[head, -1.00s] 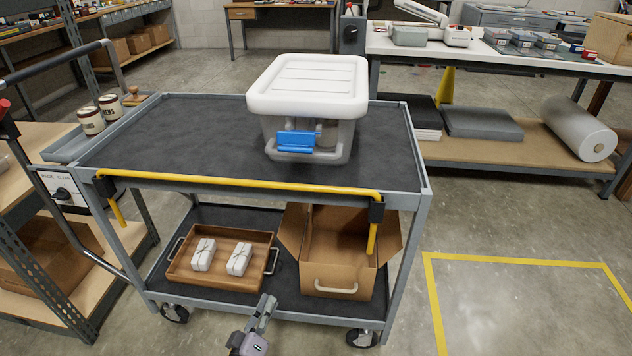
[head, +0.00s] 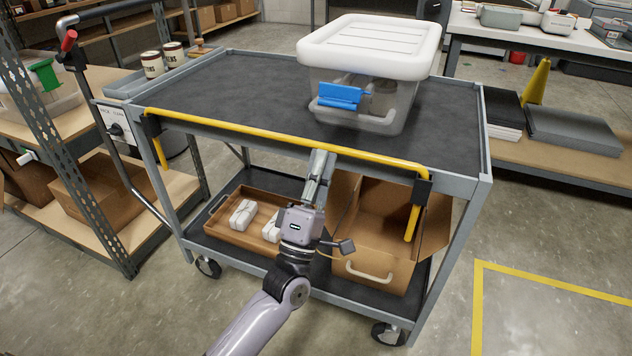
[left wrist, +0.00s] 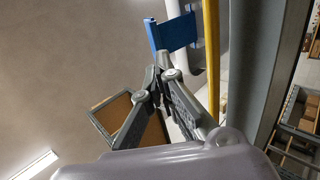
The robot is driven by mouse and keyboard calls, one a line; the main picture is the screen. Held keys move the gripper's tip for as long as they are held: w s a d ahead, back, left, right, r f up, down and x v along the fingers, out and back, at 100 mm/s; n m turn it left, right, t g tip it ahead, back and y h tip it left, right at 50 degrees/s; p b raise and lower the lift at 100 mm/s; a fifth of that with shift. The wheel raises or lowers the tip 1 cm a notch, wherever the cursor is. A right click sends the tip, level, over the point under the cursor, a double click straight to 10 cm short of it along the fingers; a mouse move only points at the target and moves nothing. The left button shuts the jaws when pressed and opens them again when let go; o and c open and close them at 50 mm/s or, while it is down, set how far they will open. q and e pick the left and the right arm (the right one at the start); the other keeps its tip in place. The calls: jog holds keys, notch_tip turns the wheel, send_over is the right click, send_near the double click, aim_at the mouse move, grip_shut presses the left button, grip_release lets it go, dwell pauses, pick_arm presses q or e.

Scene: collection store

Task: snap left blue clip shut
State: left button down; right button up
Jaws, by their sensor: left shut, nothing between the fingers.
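The blue clip (head: 340,97) is on the front side of a clear box with a white lid (head: 372,45), on the cart's top shelf. The clip sticks out from the box wall at its lower edge, away from the lid rim. My left gripper (head: 320,160) is shut and empty, in front of the yellow handrail and below the clip. In the left wrist view the blue clip (left wrist: 174,33) shows beyond the closed fingertips (left wrist: 163,62), apart from them as far as I can tell. My right gripper is in neither view.
A yellow rail (head: 280,142) runs along the cart's front edge, close to my left gripper. The lower shelf holds a wooden tray (head: 225,238) with white parcels and an open cardboard box (head: 375,250). The top shelf (head: 230,90) is clear left of the clear box.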

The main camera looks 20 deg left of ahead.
aim_at(345, 92)
pick_arm(q)
jog(key=x, duration=0.7)
jog(key=shift+w+r, duration=0.15)
jog(key=shift+w, duration=0.1)
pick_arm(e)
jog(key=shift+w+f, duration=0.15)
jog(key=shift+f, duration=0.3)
